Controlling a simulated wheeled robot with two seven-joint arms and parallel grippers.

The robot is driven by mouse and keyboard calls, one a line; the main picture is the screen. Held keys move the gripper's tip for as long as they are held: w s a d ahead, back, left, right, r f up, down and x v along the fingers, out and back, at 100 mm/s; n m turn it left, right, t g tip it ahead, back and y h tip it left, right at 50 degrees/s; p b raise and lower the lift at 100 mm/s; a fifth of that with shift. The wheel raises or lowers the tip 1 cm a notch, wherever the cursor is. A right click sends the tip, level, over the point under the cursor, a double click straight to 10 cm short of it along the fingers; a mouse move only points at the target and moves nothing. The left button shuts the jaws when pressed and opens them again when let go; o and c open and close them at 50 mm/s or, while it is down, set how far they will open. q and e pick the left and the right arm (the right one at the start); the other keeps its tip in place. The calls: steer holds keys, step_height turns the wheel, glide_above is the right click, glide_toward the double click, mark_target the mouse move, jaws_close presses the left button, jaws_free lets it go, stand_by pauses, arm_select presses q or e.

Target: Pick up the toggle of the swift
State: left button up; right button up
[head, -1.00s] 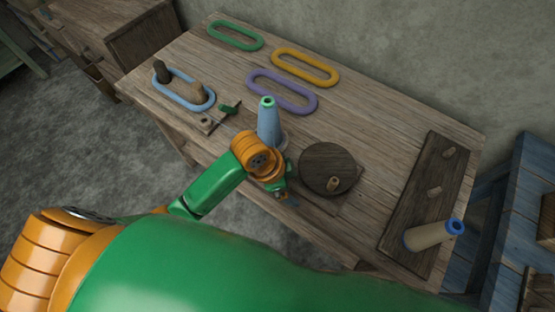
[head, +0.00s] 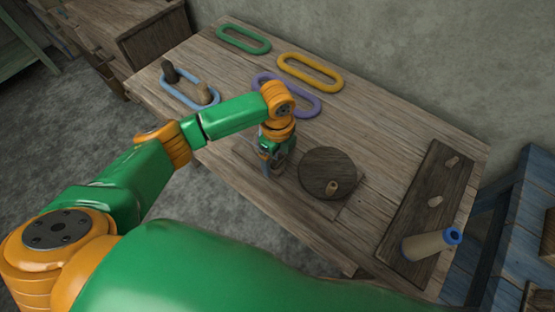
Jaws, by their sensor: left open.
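At the left of the table, a light blue skein (head: 176,96) lies around a dark peg (head: 169,72) and a lighter brown peg (head: 204,94). This looks like the swift. No toggle can be made out now; my left forearm covers the table just right of the skein, where a small green piece showed earlier. My left gripper (head: 272,170) is open and points down, left of a dark round disc (head: 327,173) with a small wooden knob (head: 332,187). My right gripper is not in view.
A purple ring (head: 305,108), a yellow ring (head: 311,73) and a green ring (head: 243,39) lie towards the back. A dark board (head: 422,215) with pegs and a blue-ended cone (head: 430,244) is at the right. The table between disc and board is clear.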

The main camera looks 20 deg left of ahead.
arm_select(q)
steer(key=c, duration=1.4)
